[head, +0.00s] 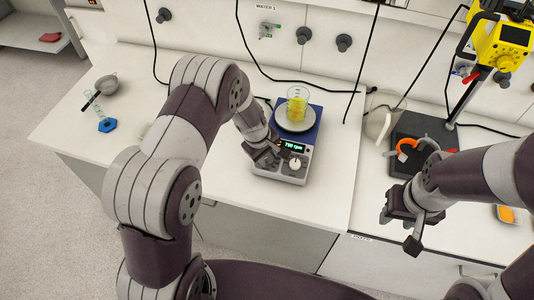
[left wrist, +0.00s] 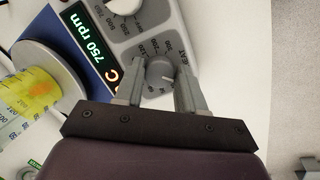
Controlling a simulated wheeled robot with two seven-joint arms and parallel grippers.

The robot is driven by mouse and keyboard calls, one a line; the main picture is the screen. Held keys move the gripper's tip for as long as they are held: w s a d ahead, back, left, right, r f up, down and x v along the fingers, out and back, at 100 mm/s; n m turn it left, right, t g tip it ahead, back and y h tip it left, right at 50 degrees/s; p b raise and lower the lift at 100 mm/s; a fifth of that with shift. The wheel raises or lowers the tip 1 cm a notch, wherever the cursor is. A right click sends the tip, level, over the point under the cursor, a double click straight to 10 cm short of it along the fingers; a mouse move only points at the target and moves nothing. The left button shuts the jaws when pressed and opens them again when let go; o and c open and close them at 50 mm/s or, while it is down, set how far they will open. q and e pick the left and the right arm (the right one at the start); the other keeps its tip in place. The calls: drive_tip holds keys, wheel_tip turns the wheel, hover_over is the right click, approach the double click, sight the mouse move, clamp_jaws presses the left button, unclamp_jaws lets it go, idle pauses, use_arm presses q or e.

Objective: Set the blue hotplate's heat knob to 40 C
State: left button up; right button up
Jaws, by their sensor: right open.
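The blue hotplate (head: 316,122) stands on the bench in the head view, with a grey front panel and a green display (left wrist: 92,40) that reads 750 rpm. A red C sign below that text is partly covered by a finger. My left gripper (head: 268,158) is at the panel's left side. In the left wrist view its fingers stand on both sides of the grey heat knob (left wrist: 160,73), beside the HEAT label; whether they touch it is unclear. The knob's setting is too small to read. In the head view my gripper hides this knob. My right gripper (head: 400,229) is open and empty.
A beaker of yellow liquid (head: 297,103) stands on the hotplate's round plate. A pale second knob (head: 295,163) sits on the panel's right. A yellow device (head: 500,45) on a stand and an orange ring (head: 405,146) are at the right. Bench left of the hotplate is mostly clear.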

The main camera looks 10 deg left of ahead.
use_arm(q)
drive_tip(key=shift+w, duration=0.1)
drive_tip(key=c, duration=0.5)
drive_tip(key=shift+m+g+y, duration=0.3)
drive_tip(key=shift+m+y, duration=0.1)
drive_tip(key=shift+m, duration=2.4)
drive_tip(key=o, duration=1)
drive_tip(key=shift+o, duration=0.2)
drive_tip(key=shift+d+r, duration=0.1)
